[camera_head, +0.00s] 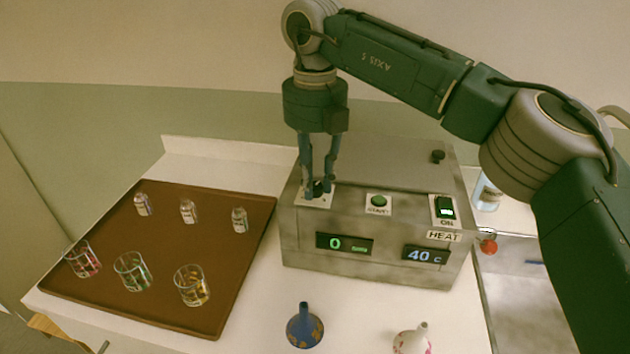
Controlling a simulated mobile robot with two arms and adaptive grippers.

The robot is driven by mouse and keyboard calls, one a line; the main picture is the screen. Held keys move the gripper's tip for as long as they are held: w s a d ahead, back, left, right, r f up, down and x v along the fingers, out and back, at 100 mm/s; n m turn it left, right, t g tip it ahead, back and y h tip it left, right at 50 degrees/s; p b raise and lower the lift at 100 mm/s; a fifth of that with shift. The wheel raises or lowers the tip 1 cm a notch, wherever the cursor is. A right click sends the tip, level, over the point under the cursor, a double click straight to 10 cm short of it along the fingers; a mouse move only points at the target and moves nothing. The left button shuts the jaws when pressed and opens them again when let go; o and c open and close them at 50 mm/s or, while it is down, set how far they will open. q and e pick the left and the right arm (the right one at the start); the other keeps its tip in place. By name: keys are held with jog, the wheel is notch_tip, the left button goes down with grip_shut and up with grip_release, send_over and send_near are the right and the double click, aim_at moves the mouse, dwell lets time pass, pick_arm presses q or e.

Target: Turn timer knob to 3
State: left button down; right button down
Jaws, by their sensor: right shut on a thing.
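The timer knob (318,188) sits on a white plate (312,200) at the left of the sloped front of a grey metal machine (385,185). My right gripper (318,190) points straight down from above, its fingers shut around the knob and hiding most of it and its dial marks. The green timer display (344,244) below reads 0. My left gripper is not in view.
On the machine are a START button (378,202), a lit ON switch (445,209) and a 40 C display (425,255). A brown tray (140,275) at left holds several small bottles and glass beakers. A blue funnel-like vessel (304,328) and a white one (411,342) stand in front.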

aim_at(316, 185)
jog(key=shift+w+r+m, duration=0.15)
jog(key=shift+r+m, duration=0.1)
jog(key=shift+m, duration=0.15)
jog(key=c, duration=1.7)
grip_release()
jog(key=shift+o, duration=1.1)
jog(key=shift+f, duration=0.1)
notch_tip(316, 185, up, 12)
